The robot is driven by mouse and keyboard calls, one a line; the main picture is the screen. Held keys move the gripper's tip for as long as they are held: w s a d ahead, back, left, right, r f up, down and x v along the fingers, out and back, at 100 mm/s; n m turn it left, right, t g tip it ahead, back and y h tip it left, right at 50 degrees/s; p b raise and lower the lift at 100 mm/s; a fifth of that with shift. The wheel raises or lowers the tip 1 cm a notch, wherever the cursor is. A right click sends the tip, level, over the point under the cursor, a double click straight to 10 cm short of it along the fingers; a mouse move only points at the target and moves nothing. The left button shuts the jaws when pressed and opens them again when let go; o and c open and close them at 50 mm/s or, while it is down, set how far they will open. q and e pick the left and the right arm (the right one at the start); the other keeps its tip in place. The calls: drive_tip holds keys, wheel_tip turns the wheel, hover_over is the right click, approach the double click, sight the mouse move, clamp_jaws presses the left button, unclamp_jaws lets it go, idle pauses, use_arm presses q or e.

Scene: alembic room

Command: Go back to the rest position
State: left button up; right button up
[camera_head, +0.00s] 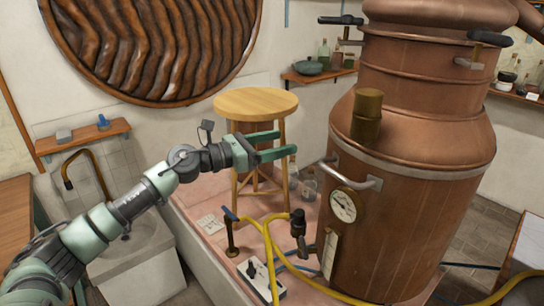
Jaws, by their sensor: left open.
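My left arm comes in from the lower left, and its gripper (286,144) is near the middle of the view. Its two green fingers are apart with nothing between them. The fingers show in front of the legs of a round wooden stool (255,102); I cannot tell how near they are to it. They point right, toward the big copper still (400,225), with a visible gap to its side handle. My right gripper is out of view.
The still has a gauge (343,205) and a metal handle (358,178). A yellow hose (268,250) and valves stand on the pink tiled platform (190,205). A white sink (135,255) is below my arm. Wall shelves (85,138) and a wooden counter (15,225) are at left.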

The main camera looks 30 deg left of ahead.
use_arm(q)
drive_tip(key=s+a+f+n+y, duration=0.1)
drive_tip(key=a+f+n+y, duration=0.2)
drive_tip(key=f+n, duration=0.7)
drive_tip(key=s+a+f+n+y, duration=0.25)
drive_tip(key=f+n, duration=0.25)
drive_tip(key=f, duration=1.2)
drive_tip(key=a+f+n+y, duration=0.35)
drive_tip(key=f+n, duration=0.35)
drive_tip(key=f, duration=0.6)
drive_tip(key=s+d+f+n+g+y, duration=0.15)
drive_tip(key=s+f+n+g, duration=0.35)
drive_tip(key=s+f, duration=0.85)
drive_tip(key=s+d+f+n+g+y, duration=0.1)
drive_tip(key=s+d+f+n+g, duration=0.15)
drive_tip(key=s+f+n, duration=0.75)
drive_tip(key=s+d+f+n+g, duration=0.1)
drive_tip(key=s+d+f, duration=0.3)
drive_tip(key=s, duration=0.6)
drive_tip(key=s+d+f+n+g, duration=0.1)
drive_tip(key=s+d+f+g, duration=0.2)
drive_tip(key=s, duration=0.7)
drive_tip(key=s+d+f+n+g, duration=0.2)
drive_tip(key=s+d+f, duration=0.2)
drive_tip(key=s+f, duration=0.3)
drive_tip(key=s, duration=0.3)
drive_tip(key=shift+s+d+f+h, duration=0.15)
drive_tip(key=shift+s+d+h, duration=0.15)
drive_tip(key=shift+d+h, duration=0.1)
